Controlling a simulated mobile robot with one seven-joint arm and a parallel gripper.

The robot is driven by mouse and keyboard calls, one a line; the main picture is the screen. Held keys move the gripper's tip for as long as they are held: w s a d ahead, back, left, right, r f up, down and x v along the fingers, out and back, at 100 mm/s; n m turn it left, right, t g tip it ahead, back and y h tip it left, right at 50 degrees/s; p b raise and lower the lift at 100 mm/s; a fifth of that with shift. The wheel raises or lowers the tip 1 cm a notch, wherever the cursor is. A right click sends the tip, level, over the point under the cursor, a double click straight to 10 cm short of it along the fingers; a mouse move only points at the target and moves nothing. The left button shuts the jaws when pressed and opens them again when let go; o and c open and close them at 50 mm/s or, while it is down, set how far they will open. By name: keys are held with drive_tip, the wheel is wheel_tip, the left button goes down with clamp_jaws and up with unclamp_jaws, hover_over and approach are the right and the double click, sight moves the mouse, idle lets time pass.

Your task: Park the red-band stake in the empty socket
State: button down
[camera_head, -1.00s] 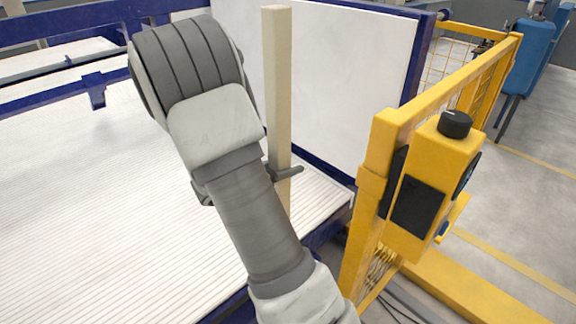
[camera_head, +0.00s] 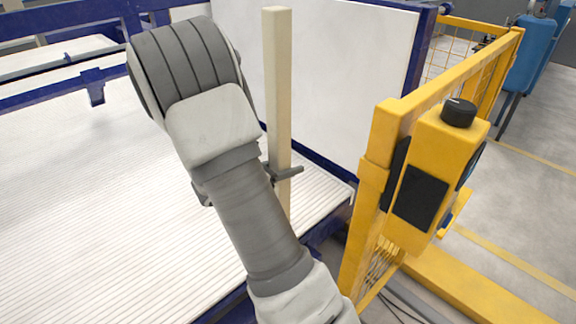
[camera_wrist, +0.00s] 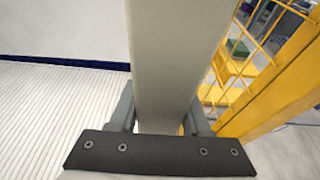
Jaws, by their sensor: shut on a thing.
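A pale beige, square-sided stake (camera_head: 278,85) stands upright in the head view, just right of my arm. My gripper (camera_head: 285,170) is shut on it low down, with one finger showing on the stake's right side. In the wrist view the stake (camera_wrist: 170,65) runs up from between the fingers of my gripper (camera_wrist: 160,118) and fills the middle of the picture. No red band shows on the visible part of the stake. Its lower end is hidden behind my arm. No socket can be made out in either view.
A ribbed white bed (camera_head: 80,215) with blue rails lies left and below. A white upright panel (camera_head: 345,80) stands behind the stake. A yellow guard fence (camera_head: 375,180) with a yellow control box (camera_head: 430,180) stands close on the right. A blue machine (camera_head: 535,50) is farther back.

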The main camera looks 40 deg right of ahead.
idle(0.4)
drive_tip(key=shift+c, duration=1.4)
unclamp_jaws()
drive_tip(key=shift+f, duration=0.1)
drive_tip(key=p+v, duration=0.1)
drive_tip(key=v, duration=1.6)
drive_tip(key=shift+a, duration=0.2)
drive_tip(key=shift+s, duration=0.1)
drive_tip(key=s+r+m+g+y, duration=0.2)
drive_tip(key=s+r+m+y, duration=0.4)
drive_tip(key=s+m, duration=0.45)
drive_tip(key=s+a+r+m+t+y+p, duration=0.2)
drive_tip(key=s+a+r+m+t+y, duration=0.3)
drive_tip(key=s+a+r+m+y, duration=0.1)
drive_tip(key=s+a+m+y, duration=0.1)
drive_tip(key=m+y, duration=0.1)
drive_tip(key=m, duration=0.1)
drive_tip(key=shift+a+t, duration=0.3)
